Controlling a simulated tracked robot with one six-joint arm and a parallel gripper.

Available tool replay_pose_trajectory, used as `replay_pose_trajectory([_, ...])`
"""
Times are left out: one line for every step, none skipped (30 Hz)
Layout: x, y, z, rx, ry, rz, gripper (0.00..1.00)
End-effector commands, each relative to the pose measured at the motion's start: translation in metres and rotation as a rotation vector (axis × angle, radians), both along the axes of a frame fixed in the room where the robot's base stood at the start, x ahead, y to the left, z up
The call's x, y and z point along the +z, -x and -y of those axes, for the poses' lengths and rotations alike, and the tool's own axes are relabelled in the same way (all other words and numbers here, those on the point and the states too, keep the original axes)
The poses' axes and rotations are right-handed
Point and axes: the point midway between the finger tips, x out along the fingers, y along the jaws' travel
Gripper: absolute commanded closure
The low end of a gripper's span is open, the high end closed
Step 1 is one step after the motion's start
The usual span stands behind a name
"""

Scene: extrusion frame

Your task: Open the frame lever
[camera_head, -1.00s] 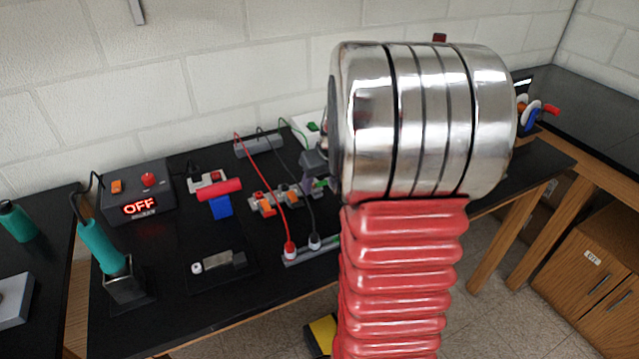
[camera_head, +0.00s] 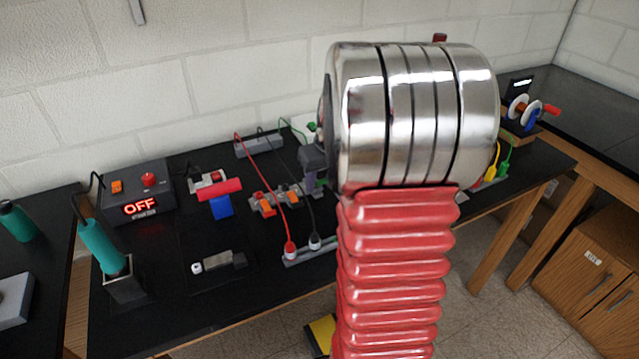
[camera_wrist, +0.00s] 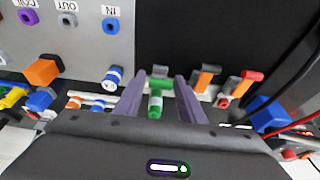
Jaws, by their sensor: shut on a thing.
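In the wrist view, my gripper (camera_wrist: 162,77) has two purple-grey fingers on either side of a green handle-like piece (camera_wrist: 155,98), and it is shut on that piece. A grey part shows just above the green piece, between the fingertips. To the right are an orange-and-grey lever (camera_wrist: 206,78) and a red-ended one (camera_wrist: 240,88). In the head view, orange-and-grey pieces (camera_head: 275,199) sit on the black table left of my gripper, which is mostly hidden behind my arm. I cannot tell from the frames which part is the frame lever.
In the wrist view, a panel with coloured ports (camera_wrist: 85,25) stands at the upper left, and a blue block (camera_wrist: 264,113) and cables lie to the right. In the head view, a station reading OFF (camera_head: 138,193) and a red bar on a blue block (camera_head: 220,207) stand at left.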

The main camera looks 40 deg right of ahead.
Motion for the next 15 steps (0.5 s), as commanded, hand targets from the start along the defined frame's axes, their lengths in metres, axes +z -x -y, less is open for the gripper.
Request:
replay_pose_trajectory([0.0009,-0.0030,-0.0009,0.003,-0.007,-0.020,0.86])
replay_pose_trajectory([0.0013,-0.0037,-0.0004,0.003,-0.010,-0.033,0.86])
replay_pose_trajectory([0.0016,-0.0043,-0.0003,0.003,-0.016,-0.051,0.86])
replay_pose_trajectory([0.0022,-0.0045,0.0000,0.002,-0.019,-0.064,0.86])
replay_pose_trajectory([0.0027,-0.0052,0.0002,0.002,-0.022,-0.075,0.86])
replay_pose_trajectory([0.0028,-0.0054,-0.0001,0.002,-0.028,-0.090,0.86])
replay_pose_trajectory([0.0033,-0.0059,0.0004,0.001,-0.030,-0.099,0.86])
replay_pose_trajectory([0.0034,-0.0058,0.0002,0.001,-0.031,-0.108,0.86])
replay_pose_trajectory([0.0037,-0.0059,0.0003,0.001,-0.034,-0.116,0.86])
replay_pose_trajectory([0.0040,-0.0060,0.0003,0.000,-0.034,-0.120,0.86])
replay_pose_trajectory([0.0043,-0.0061,0.0003,0.000,-0.035,-0.123,0.86])
replay_pose_trajectory([0.0046,-0.0060,0.0003,-0.001,-0.036,-0.125,0.86])
replay_pose_trajectory([0.0047,-0.0060,0.0003,-0.001,-0.036,-0.126,0.86])
replay_pose_trajectory([0.0047,-0.0059,0.0003,-0.001,-0.036,-0.126,0.86])
replay_pose_trajectory([0.0048,-0.0059,0.0003,-0.001,-0.036,-0.126,0.86])
